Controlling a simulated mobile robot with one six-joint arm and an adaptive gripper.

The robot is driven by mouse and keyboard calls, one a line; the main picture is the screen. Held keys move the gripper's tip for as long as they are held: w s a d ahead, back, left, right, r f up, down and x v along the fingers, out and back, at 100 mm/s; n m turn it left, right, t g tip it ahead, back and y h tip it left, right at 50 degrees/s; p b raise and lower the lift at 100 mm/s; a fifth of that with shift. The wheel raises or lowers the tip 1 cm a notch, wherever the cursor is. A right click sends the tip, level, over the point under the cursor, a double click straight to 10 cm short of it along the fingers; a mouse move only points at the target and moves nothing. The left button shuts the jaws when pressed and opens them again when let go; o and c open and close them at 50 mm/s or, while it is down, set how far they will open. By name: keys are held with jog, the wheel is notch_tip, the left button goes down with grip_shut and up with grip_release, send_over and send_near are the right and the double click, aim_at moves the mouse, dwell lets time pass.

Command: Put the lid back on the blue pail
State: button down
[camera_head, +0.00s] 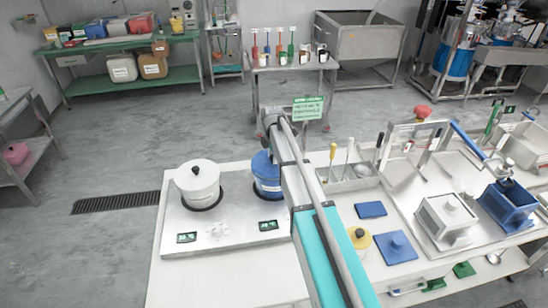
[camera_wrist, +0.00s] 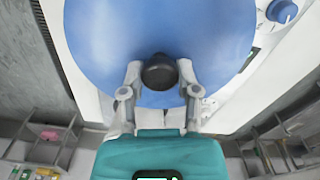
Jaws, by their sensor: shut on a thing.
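The blue lid (camera_wrist: 100,40) fills the top of the wrist view, with a black knob (camera_wrist: 159,76) at its near middle. My gripper (camera_wrist: 160,70) is shut on this knob, one finger on each side. In the head view the blue pail (camera_head: 266,184) stands in the right-hand round place of the white double-station panel. My arm covers its right side and hides my gripper there. I cannot tell whether the lid rests fully on the pail's rim or is slightly above it.
A white lidded pail (camera_head: 200,190) stands to the left on the same panel (camera_head: 228,225). Right of my arm are a tool tray (camera_head: 350,178), blue plates (camera_head: 370,210), a white box (camera_head: 447,220) and a blue box (camera_head: 507,208). The floor behind the table is clear at left.

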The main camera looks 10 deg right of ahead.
dwell(0.8)
jog(key=shift+c, duration=1.3)
grip_release()
jog(key=shift+o, duration=0.3)
jog(key=shift+o, duration=1)
jog(key=shift+r, duration=0.1)
jog(key=shift+r+p, duration=3.4)
jog(key=shift+p, duration=0.1)
grip_shut()
